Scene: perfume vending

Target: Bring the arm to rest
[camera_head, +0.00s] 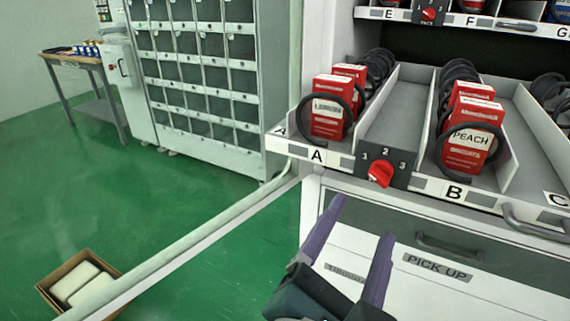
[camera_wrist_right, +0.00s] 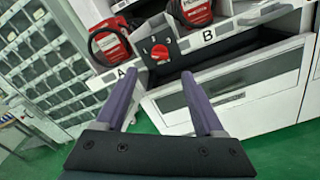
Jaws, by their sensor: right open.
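My right gripper (camera_head: 358,245) is open and empty in front of the vending machine's pick-up panel (camera_head: 450,285), below the red knob (camera_head: 380,173). Its purple fingers also show in the right wrist view (camera_wrist_right: 163,100), apart from each other with nothing between them. The red knob also shows in the wrist view (camera_wrist_right: 160,52), beyond and above the fingertips. It sits on a dark plate marked 1, 2, 3 between lanes A and B. My left gripper is not in view.
Red boxes stand in black coils in lane A (camera_head: 327,120) and lane B (camera_head: 466,147). A drawer handle (camera_head: 446,247) is right of the gripper. An open white door edge (camera_head: 190,252) crosses the floor. A cardboard box (camera_head: 52,289) lies at lower left. A locker cabinet (camera_head: 215,75) stands behind.

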